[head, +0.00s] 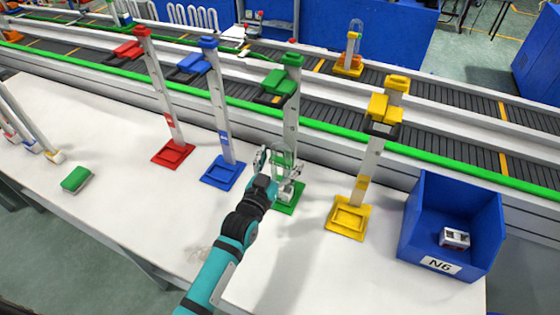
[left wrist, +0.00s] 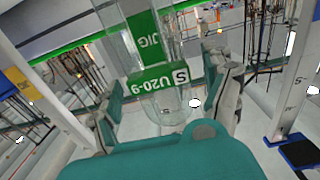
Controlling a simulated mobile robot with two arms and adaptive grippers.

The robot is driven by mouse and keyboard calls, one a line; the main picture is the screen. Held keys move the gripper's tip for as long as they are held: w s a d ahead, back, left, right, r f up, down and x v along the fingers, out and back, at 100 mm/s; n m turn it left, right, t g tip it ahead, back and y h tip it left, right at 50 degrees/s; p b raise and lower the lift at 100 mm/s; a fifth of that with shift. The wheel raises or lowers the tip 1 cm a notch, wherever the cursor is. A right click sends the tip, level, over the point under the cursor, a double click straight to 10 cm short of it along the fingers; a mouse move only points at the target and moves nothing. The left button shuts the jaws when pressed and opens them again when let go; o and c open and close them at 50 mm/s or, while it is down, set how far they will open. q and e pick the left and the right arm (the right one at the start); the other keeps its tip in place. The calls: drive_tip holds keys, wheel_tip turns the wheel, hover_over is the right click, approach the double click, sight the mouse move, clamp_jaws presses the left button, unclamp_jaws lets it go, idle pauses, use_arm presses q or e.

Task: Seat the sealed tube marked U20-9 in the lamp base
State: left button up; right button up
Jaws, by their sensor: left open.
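The clear glass tube (head: 283,155) stands upright at the front of the green stand, above its green foot plate (head: 287,206). In the left wrist view the tube (left wrist: 168,104) fills the middle, rounded end towards me, with a green label reading S U20-9. A green JIG label also shows there. My left gripper (head: 280,170) has its fingers on either side of the tube, open; the left wrist view shows the fingers apart around it (left wrist: 170,98). My right gripper is not in view. I cannot tell for sure which thing is the lamp base.
Red (head: 172,153), blue (head: 223,172) and yellow (head: 347,218) stand feet are beside the green one. A blue bin marked N6 (head: 420,235) holds a small silvery part (head: 454,238). An orange base with a clear tube (head: 348,68) stands on the conveyor. The front table is mostly clear.

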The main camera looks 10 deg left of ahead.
use_arm(q)
drive_tip(key=shift+s+a+f, duration=0.1)
drive_tip(key=shift+s, duration=0.2)
drive_tip(key=s+a, duration=0.2)
drive_tip(key=s, duration=0.9)
drive_tip(key=shift+s+a, duration=0.1)
